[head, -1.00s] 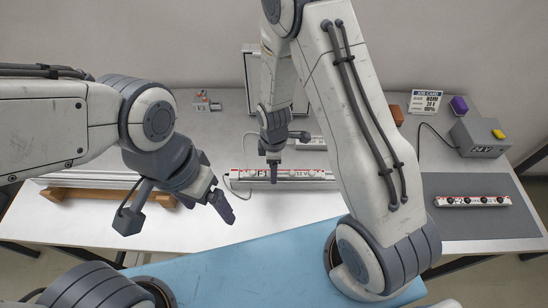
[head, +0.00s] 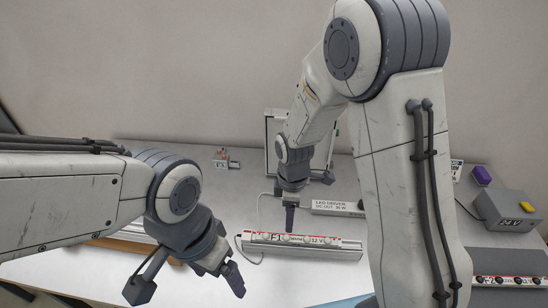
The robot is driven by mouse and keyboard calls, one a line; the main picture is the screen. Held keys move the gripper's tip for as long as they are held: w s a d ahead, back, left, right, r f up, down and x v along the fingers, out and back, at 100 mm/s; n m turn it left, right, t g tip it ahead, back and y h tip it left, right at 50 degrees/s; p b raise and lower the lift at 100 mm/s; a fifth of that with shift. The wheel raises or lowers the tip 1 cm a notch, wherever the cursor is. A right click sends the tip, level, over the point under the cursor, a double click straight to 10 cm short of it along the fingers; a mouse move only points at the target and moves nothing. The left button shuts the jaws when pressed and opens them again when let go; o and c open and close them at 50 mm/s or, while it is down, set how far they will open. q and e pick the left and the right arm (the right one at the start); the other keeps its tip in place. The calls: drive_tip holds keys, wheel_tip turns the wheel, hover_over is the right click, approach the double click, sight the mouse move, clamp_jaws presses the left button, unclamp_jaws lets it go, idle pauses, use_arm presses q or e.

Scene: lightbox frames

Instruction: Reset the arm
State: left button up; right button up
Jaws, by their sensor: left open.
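My left arm comes in from the left, and its gripper (head: 234,281) hangs over the near left part of the table, open and empty. My right arm rises large at the right and folds over to the far side. Its gripper (head: 290,218) points down at the far edge of a white light strip (head: 345,252) marked F1 and 12 V. The fingers are seen edge-on, so their opening does not show. I cannot tell whether the fingertips touch the strip. No held object shows in either gripper.
A white LED driver box (head: 336,208) lies behind the strip. A grey 24 V supply (head: 507,211) with a yellow button and a purple block (head: 482,175) stand at the right. Another strip (head: 510,281) lies on a dark mat.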

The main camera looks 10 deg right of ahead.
drive_tip(key=s+a+r+m+b, duration=0.1)
drive_tip(key=s+a+r+m, duration=0.1)
drive_tip(key=s, duration=0.4)
drive_tip(key=s+a+r+m+b, duration=0.1)
drive_tip(key=s+a+r+m, duration=0.2)
drive_tip(key=s+r, duration=0.2)
drive_tip(key=s+a+r+m+y+b, duration=0.1)
drive_tip(key=s+a+r+m, duration=0.1)
drive_tip(key=s, duration=0.6)
drive_tip(key=shift+s+a+r+m, duration=0.15)
drive_tip(key=shift+s+r+m, duration=0.2)
drive_tip(key=shift+r, duration=0.55)
